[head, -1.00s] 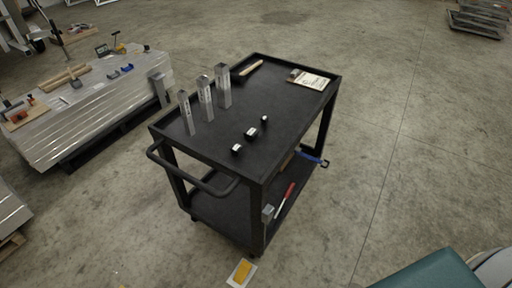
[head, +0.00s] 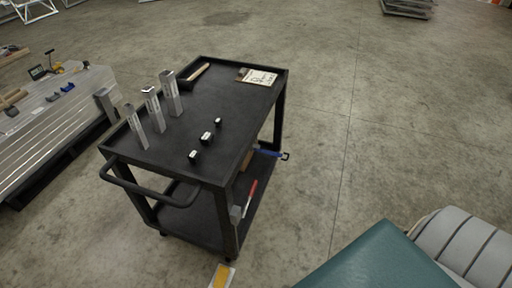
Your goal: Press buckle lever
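No buckle lever can be made out in the head view. A black two-shelf cart (head: 231,128) stands in the middle. Three upright metal square tubes (head: 153,108) stand along its left side, and three small dark blocks with pale faces (head: 206,138) sit on its top. A red-handled tool (head: 250,194) and a blue tool (head: 268,153) are at the lower shelf. Neither of my grippers is in view.
A clipboard with paper (head: 258,77) lies on the cart's far end. A long bundle of metal profiles (head: 50,127) lies at left. A teal padded surface (head: 385,262) and a grey ribbed cushion (head: 464,246) fill the lower right. Concrete floor is open at right.

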